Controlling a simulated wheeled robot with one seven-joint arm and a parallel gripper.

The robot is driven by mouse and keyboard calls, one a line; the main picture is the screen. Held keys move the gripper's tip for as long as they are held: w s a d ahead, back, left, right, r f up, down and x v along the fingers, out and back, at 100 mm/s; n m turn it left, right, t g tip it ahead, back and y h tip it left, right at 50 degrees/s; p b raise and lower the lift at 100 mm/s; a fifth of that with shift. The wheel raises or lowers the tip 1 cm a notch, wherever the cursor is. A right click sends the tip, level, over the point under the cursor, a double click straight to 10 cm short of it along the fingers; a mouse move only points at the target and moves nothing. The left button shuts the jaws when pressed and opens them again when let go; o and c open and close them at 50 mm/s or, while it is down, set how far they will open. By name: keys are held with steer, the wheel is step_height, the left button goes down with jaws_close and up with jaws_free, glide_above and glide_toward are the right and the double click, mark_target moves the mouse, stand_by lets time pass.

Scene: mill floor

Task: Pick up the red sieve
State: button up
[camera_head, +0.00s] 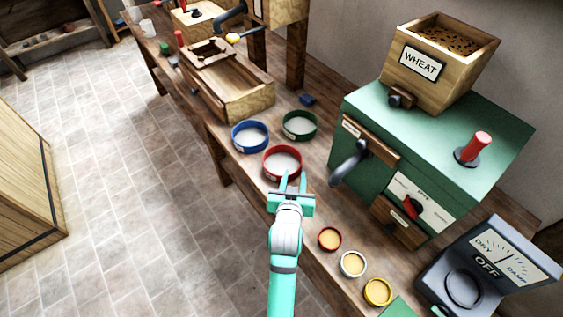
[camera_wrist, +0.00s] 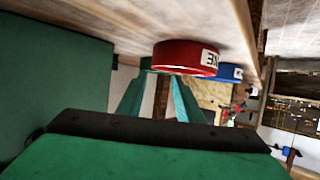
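The red sieve (camera_head: 282,176) is a shallow round ring with a pale mesh, lying on the workbench. It also shows in the wrist view (camera_wrist: 182,56), with part of a white label on its side. My gripper (camera_head: 294,182) is open and empty, its two teal fingers pointing at the sieve's near side. In the wrist view the fingers (camera_wrist: 155,92) have a gap between them, and the sieve appears just beyond and above their tips. I cannot tell whether they touch it. The blue sieve (camera_head: 250,148) and green sieve (camera_head: 299,136) stand close behind it.
A green mill (camera_head: 430,140) with a crank and a WHEAT hopper (camera_head: 470,62) stands right of the sieves. Several small round dishes (camera_head: 352,264) and a grey moisture meter (camera_head: 475,292) are on the near bench. A wooden trough (camera_head: 243,98) lies farther back. The floor at left is open.

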glide_toward(300, 158)
steer(key=x, duration=0.3)
steer(key=shift+a, duration=0.3)
steer(key=x, duration=0.4)
steer(key=shift+d+f, duration=0.15)
steer(key=shift+d, duration=0.25)
steer(key=shift+w+f, duration=0.2)
steer(key=shift+w, duration=0.1)
jaws_close()
steer(key=shift+a, duration=0.1)
